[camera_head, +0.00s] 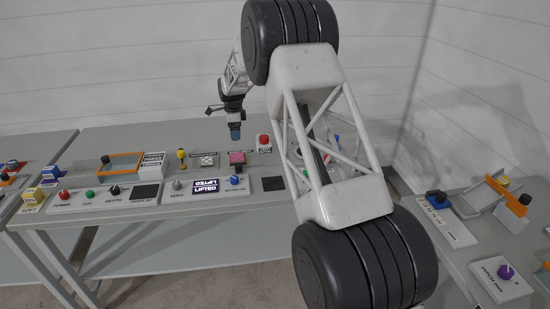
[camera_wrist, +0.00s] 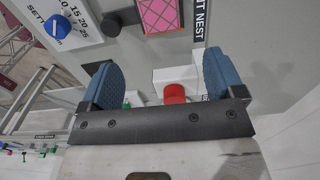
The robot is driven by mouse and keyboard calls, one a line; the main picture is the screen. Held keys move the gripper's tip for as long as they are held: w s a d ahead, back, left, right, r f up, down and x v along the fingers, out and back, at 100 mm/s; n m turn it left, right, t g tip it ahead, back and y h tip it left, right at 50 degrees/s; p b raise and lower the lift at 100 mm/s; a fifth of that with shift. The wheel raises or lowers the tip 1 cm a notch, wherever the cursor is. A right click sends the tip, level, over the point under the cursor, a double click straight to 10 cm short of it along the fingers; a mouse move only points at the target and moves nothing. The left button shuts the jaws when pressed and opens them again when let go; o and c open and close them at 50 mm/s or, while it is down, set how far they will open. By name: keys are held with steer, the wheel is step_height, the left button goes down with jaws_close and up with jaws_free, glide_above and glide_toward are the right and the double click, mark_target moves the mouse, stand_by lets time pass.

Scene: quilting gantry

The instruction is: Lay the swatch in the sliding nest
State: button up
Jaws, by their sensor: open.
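A pink swatch with a crosshatch pattern (camera_wrist: 160,14) lies on a dark holder at the top of the wrist view, beside a label ending in "NEST" (camera_wrist: 199,20). In the head view the pink swatch (camera_head: 237,157) sits on the middle table. My gripper (camera_head: 235,131) hangs above the table near it. In the wrist view my gripper (camera_wrist: 160,68) has its blue fingers wide apart, with nothing held between them. Which fixture is the sliding nest I cannot tell for sure; an orange-edged frame (camera_head: 122,156) stands further left.
A red button (camera_head: 263,140) is right of the swatch; it shows between my fingers in the wrist view (camera_wrist: 174,93). A display (camera_head: 209,186) reads "LIFTED". A blue knob (camera_head: 235,180) and a checkered plate (camera_head: 207,160) are close by. My arm hides part of the table's right.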

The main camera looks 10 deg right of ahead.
steer(key=s+d+r+n, duration=0.35)
steer(key=s+r, duration=0.35)
steer(key=s, duration=0.4)
steer(key=s+d+r+n+t, duration=0.15)
steer(key=s+d+r, duration=0.25)
steer(key=s+r, duration=0.45)
steer(key=s+d+r+n, duration=0.4)
steer(key=s+r, duration=0.2)
steer(key=s, duration=0.7)
steer(key=s+d+f+n, duration=0.1)
steer(key=s+d+n, duration=0.1)
steer(key=s, duration=1)
steer(key=s+d+f+n, duration=0.1)
steer(key=s+n, duration=0.3)
steer(key=s, duration=0.9)
steer(key=s+d+f+n+t, duration=0.1)
steer(key=s+d+f+n, duration=0.1)
steer(key=s, duration=1.1)
steer(key=shift+d+n, duration=0.4)
steer(key=shift+d, duration=0.05)
